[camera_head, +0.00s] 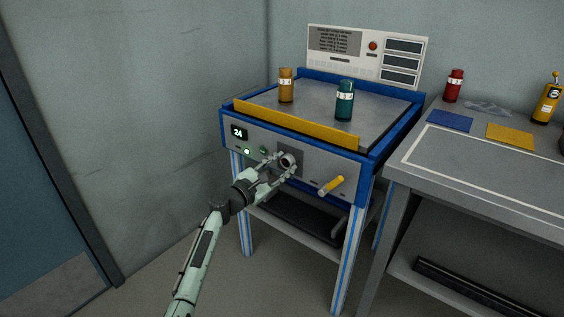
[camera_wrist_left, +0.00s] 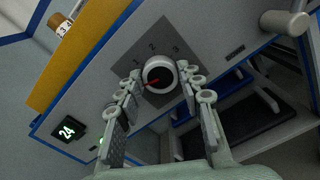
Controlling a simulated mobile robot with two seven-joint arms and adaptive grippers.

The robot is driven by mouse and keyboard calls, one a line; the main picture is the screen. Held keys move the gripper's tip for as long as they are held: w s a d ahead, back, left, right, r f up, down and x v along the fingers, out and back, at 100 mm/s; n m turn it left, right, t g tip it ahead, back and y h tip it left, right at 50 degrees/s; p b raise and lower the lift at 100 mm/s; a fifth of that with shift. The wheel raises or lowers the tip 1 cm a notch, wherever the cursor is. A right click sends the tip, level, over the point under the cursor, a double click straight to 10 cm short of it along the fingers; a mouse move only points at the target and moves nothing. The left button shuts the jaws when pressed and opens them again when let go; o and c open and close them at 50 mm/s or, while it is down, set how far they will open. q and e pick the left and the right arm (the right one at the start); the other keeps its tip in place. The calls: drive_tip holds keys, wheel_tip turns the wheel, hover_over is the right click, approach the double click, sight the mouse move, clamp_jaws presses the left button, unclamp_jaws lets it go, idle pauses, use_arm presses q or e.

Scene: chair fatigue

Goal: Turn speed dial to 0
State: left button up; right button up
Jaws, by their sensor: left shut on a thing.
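The speed dial (camera_head: 288,159) is a round grey knob on a dark plate in the machine's front panel. In the left wrist view the dial (camera_wrist_left: 158,75) has a red pointer line aimed toward the lower left. The marks 1, 2 and 3 show along the plate's upper side; I see no 0 mark, and fingers cover part of the plate. My left gripper (camera_head: 284,166) is at the panel, shut on the dial with a finger on each side. The green display (camera_head: 239,132) reads 24. My right gripper is not in view.
A yellow bar (camera_head: 292,123) runs along the front edge above. An orange bottle (camera_head: 286,86) and a teal bottle (camera_head: 344,100) stand on top. A grey workbench (camera_head: 470,170) stands at right.

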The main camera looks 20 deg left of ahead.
use_arm(q)
drive_tip(key=shift+f+n, duration=0.1)
drive_tip(key=shift+n, duration=0.4)
drive_tip(key=o, duration=1.2)
drive_tip(key=shift+c, duration=0.2)
drive_tip(key=v, duration=1.2)
